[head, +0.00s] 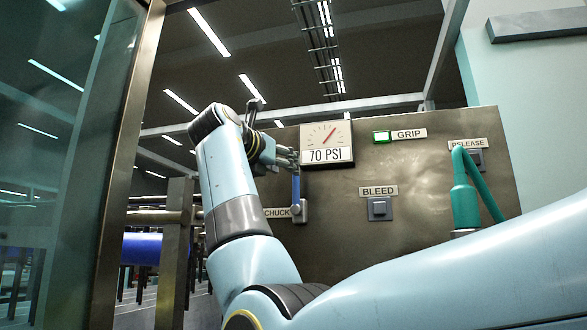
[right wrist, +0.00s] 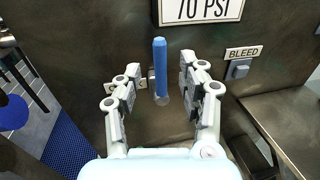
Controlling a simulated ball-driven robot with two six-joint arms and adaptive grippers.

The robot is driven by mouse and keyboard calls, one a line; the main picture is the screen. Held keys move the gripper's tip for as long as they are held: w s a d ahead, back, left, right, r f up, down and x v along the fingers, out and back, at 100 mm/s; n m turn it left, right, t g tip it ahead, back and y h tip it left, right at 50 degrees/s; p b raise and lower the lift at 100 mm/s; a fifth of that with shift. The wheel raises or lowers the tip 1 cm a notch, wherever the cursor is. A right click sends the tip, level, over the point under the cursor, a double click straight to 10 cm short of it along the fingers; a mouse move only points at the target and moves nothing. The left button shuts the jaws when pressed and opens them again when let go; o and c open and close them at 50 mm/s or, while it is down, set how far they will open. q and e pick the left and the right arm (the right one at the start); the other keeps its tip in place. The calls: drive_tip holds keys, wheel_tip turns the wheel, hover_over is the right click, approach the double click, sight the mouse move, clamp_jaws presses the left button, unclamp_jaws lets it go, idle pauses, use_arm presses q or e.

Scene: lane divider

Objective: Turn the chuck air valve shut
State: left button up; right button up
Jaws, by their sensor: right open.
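The chuck air valve is a blue lever (head: 296,188) on a grey mount on the panel, right of the CHUCK label (head: 277,213). The lever points straight up. It also shows in the right wrist view (right wrist: 161,62), upright between my fingers. My right gripper (head: 289,157) is at the lever's upper end in the head view. In the right wrist view the right gripper (right wrist: 162,80) is open, one finger on each side of the lever, with a gap visible on both sides. My left gripper is not in view.
A gauge (head: 326,143) reading 70 PSI is just above the lever. The panel (head: 345,235) also carries a lit green GRIP light (head: 382,137), a BLEED button (head: 380,208) and a RELEASE button (head: 476,158). A glass door with a metal frame (head: 128,160) is at left.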

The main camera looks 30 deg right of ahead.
drive_tip(key=p, duration=0.2)
hover_over(296, 204)
drive_tip(key=shift+w+d, duration=0.25)
drive_tip(key=shift+w, duration=0.15)
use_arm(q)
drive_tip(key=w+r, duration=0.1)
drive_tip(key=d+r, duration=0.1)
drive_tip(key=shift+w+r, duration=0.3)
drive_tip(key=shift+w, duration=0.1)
use_arm(e)
drive_tip(key=shift+f, duration=0.1)
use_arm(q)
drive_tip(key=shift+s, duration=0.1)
use_arm(e)
drive_tip(key=shift+c, duration=0.3)
clamp_jaws()
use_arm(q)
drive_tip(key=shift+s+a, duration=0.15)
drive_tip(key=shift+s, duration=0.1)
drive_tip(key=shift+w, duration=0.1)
use_arm(e)
drive_tip(key=shift+w+d+f, duration=0.15)
drive_tip(key=shift+f, duration=0.05)
